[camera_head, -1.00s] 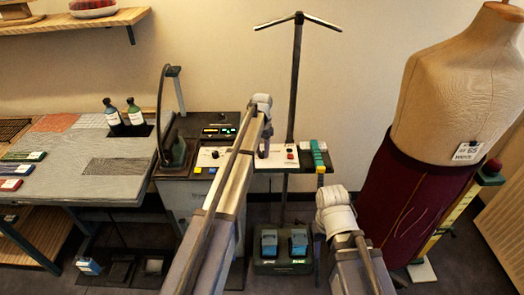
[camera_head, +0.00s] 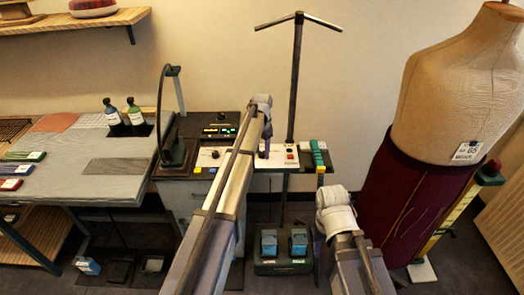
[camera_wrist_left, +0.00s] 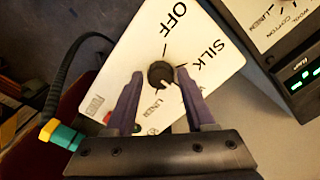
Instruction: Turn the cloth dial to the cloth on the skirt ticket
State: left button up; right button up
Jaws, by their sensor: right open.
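The cloth dial (camera_wrist_left: 161,75) is a round black knob on a white panel (camera_wrist_left: 215,60) in the left wrist view. OFF, SILK and LINEN are readable around it; another label is hidden by a finger. A pale mark on the knob points toward the lower right of the picture. My left gripper (camera_wrist_left: 160,76) is open, with one finger on each side of the knob. In the head view, my left gripper (camera_head: 265,146) stands over the white panel. My right gripper (camera_head: 318,243) is mostly hidden beside its wrist. A white ticket (camera_head: 467,151) hangs at the maroon skirt's (camera_head: 405,200) top; its cloth word is too small to read.
A second dial box (camera_wrist_left: 285,35) with a green display stands beside the panel. The dress form (camera_head: 455,95) stands at the right. A table (camera_head: 75,165) with two bottles (camera_head: 124,120) is at the left. Foot pedals (camera_head: 284,243) lie below the panel.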

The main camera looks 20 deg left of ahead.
aim_at(262, 152)
pick_arm(q)
jog(key=shift+o, duration=1.1)
notch_tip(262, 152, up, 8)
jog(key=p, duration=0.8)
jog(key=shift+f, duration=0.1)
